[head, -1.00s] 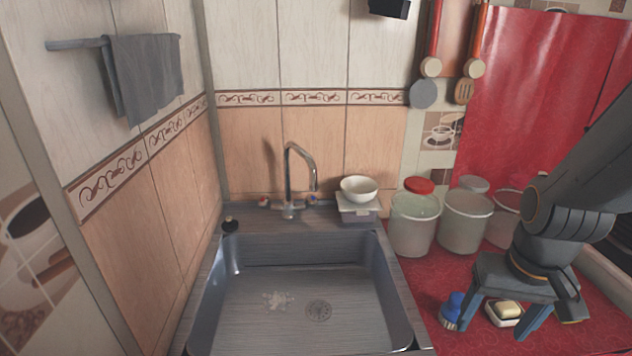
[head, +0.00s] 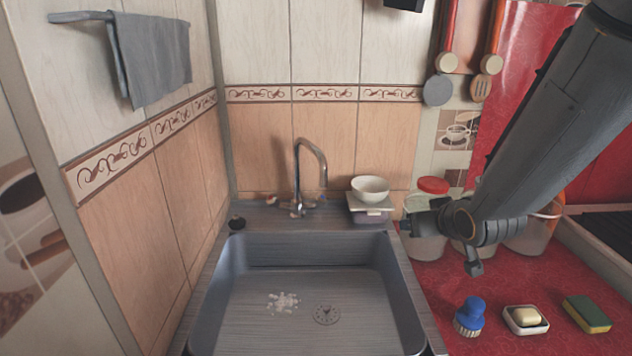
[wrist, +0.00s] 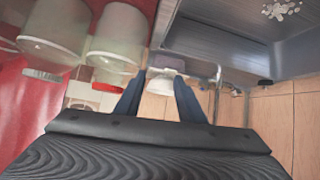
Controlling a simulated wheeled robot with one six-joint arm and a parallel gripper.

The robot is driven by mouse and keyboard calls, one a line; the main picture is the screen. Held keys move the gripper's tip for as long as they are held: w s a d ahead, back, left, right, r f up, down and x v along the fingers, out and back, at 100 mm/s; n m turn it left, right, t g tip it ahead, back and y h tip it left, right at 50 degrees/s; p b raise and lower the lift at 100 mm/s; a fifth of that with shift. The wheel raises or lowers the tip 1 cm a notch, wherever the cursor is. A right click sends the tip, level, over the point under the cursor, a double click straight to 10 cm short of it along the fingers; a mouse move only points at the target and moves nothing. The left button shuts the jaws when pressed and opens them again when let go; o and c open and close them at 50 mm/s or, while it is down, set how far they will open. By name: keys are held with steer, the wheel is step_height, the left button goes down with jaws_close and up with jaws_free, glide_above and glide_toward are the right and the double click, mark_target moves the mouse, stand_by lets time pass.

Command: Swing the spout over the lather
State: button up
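The chrome tap's spout (head: 312,150) rises behind the sink, arches right and ends with its tip right of its base, behind the basin. The white lather (head: 283,302) lies on the basin floor, left of the drain and well in front of the tap. My gripper (head: 408,222) is above the counter's back right, beside the tubs, right of the spout and apart from it; its fingers are hard to make out there. In the wrist view, which looks upside down, my gripper (wrist: 160,76) is open and empty, with the spout (wrist: 217,78) right of the fingers.
A white bowl (head: 370,188) on a lidded box (head: 370,212) stands between my gripper and the tap. Tubs (head: 425,245) stand behind my arm. A blue brush (head: 470,315), a soap dish (head: 526,328) and a sponge (head: 587,313) lie front right. The basin (head: 240,320) is otherwise clear.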

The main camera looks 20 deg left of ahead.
mark_target(326, 182)
steer(key=a+r+n+y+b, duration=0.1)
steer(key=a+r+y, duration=0.1)
steer(key=a, duration=0.4)
steer(key=a+r+n+y, duration=0.2)
steer(key=a+y, duration=0.2)
steer(key=a, duration=0.3)
steer(key=a+r+n+t+y+b, duration=0.1)
steer(key=a+r+n+y, duration=0.1)
steer(key=a+y, duration=0.2)
steer(key=shift+w+a+r+b, duration=0.1)
steer(key=shift+w+a+b, duration=0.1)
steer(key=shift+a, duration=0.6)
steer(key=shift+w+a+b, duration=0.1)
steer(key=shift+a+b, duration=0.05)
steer(key=shift+a, duration=0.65)
steer(key=p+x, duration=0.2)
steer(key=x, duration=0.5)
steer(key=shift+w+a, duration=0.2)
steer(key=shift+a, duration=0.1)
jaws_close()
